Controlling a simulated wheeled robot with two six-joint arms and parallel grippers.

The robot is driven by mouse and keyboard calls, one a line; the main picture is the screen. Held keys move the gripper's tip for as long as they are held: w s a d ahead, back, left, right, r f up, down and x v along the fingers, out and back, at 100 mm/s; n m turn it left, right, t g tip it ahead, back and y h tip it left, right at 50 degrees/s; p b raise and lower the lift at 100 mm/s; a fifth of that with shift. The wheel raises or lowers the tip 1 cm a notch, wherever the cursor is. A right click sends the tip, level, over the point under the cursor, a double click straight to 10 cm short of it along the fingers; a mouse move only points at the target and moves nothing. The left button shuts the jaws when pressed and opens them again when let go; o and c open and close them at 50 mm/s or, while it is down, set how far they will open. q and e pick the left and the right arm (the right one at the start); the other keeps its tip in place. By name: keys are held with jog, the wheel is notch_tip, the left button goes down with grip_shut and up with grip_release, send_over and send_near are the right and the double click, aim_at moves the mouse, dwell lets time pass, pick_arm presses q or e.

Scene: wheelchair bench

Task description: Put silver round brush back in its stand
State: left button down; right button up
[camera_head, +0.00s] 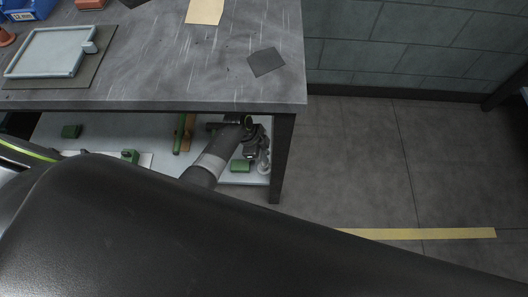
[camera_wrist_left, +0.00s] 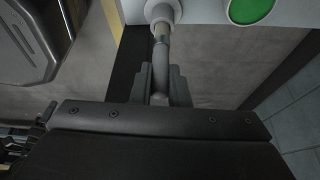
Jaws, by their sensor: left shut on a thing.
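My left gripper (camera_head: 257,146) is at the right end of the lower shelf, under the bench top. In the left wrist view my left gripper (camera_wrist_left: 159,88) is shut on the slim grey shaft of the silver round brush (camera_wrist_left: 161,52). The shaft runs away from the fingers to a wider round pale part (camera_wrist_left: 163,11) at the shelf edge. I cannot tell whether that part belongs to the brush or its stand. In the head view a small silvery shape (camera_head: 263,168) shows just below the gripper. I cannot make out the stand clearly. My right gripper is not in view.
A dark bench leg (camera_head: 281,160) stands just right. The bench top (camera_head: 160,75) is overhead, with a pale tray (camera_head: 48,52). The floor at right is clear.

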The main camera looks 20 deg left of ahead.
pick_arm(q)
jog(key=shift+f, duration=0.15)
jog(key=c, duration=1.3)
grip_release()
jog(key=p+v, duration=0.2)
jog(key=v, duration=0.5)
jog(key=shift+r+p, duration=0.25)
jog(key=shift+p, duration=0.05)
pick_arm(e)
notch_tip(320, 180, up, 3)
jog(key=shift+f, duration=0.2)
pick_arm(q)
jog(key=shift+a, duration=0.1)
